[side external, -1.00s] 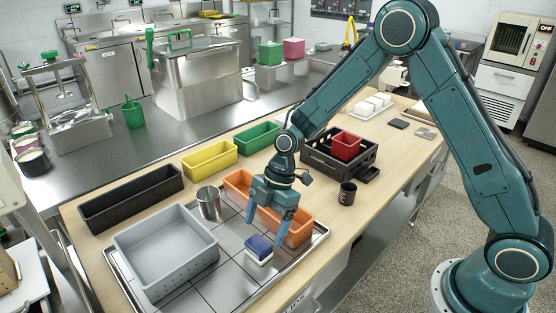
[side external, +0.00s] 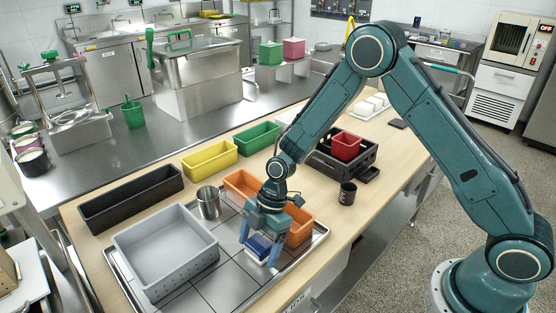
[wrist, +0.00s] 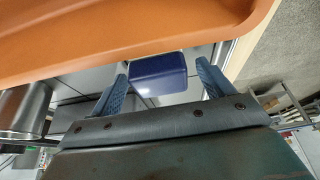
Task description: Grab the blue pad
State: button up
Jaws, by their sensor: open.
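The blue pad (side external: 259,245) has a dark blue top over a white base and lies on the metal tray (side external: 180,308). My gripper (side external: 259,253) points down over it, open, with one finger on each side of the pad. In the wrist view the pad (wrist: 158,75) sits between the two blue fingers of my gripper (wrist: 162,80), with a gap on both sides. The pad's lower part is partly hidden behind a finger in the side view.
An orange bin (side external: 300,230) stands right behind the pad and fills the top of the wrist view. A grey bin (side external: 165,250) and a metal cup (side external: 209,203) stand to the left. A black cup (side external: 347,194) stands to the right. Tray space in front is free.

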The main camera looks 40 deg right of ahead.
aim_at(258, 243)
jog(key=shift+c, duration=0.2)
dwell(0.3)
jog(key=c, duration=1)
jog(key=shift+r, duration=0.2)
jog(key=shift+c, duration=0.2)
notch_tip(258, 243, up, 20)
jog(key=shift+f, duration=0.2)
